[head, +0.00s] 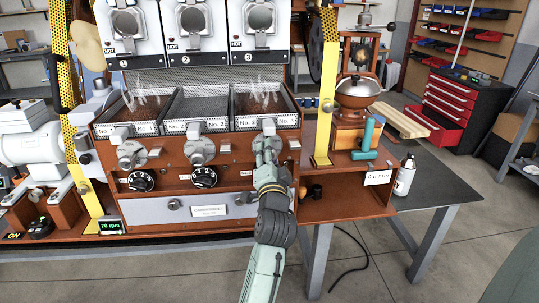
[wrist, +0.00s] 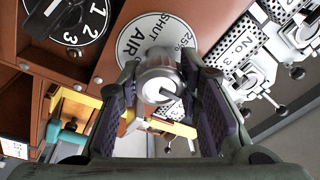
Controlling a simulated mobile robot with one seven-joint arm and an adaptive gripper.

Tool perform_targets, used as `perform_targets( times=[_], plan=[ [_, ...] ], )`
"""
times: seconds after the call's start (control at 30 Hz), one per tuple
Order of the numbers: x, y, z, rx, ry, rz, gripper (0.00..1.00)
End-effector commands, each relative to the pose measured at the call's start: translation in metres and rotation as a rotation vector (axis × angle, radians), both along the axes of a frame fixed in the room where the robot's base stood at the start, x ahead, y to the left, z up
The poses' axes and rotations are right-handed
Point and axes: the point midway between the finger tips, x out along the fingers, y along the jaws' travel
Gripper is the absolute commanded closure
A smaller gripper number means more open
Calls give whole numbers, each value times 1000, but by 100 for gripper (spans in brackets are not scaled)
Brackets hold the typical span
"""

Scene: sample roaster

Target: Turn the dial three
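My gripper (head: 266,141) is at the third column of the roaster front, below the No. 3 tray. In the wrist view my gripper's two fingers (wrist: 160,88) stand apart, one on each side of a silver round knob (wrist: 160,84). Contact with the knob is not clear. The knob is in front of a white round plate (wrist: 146,38) lettered AIR and SHUT. A black dial (wrist: 62,22) with white numbers 1, 2, 3 is at upper left in the wrist view, clear of the fingers. Two similar black dials, left (head: 140,180) and middle (head: 204,177), show in the head view; my arm hides the area right of them.
Left (head: 131,153) and middle (head: 199,149) silver knobs line the roaster front. Trays above hold steaming beans left and right; the middle tray (head: 203,103) looks empty. A yellow post (head: 327,105) stands just right of my gripper, with a teal-handled item (head: 368,138) beyond.

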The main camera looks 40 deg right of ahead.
Motion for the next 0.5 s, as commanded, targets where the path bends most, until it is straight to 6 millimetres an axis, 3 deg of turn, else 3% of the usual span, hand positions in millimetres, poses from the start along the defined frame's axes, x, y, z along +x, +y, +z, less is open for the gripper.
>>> perform_targets(
  times=[0.27, 0.5],
  plan=[
    [0, 0, 0, -1, 1, 0, 48],
    [0, 0, 0, -1, 1, 0, 48]
  ],
)
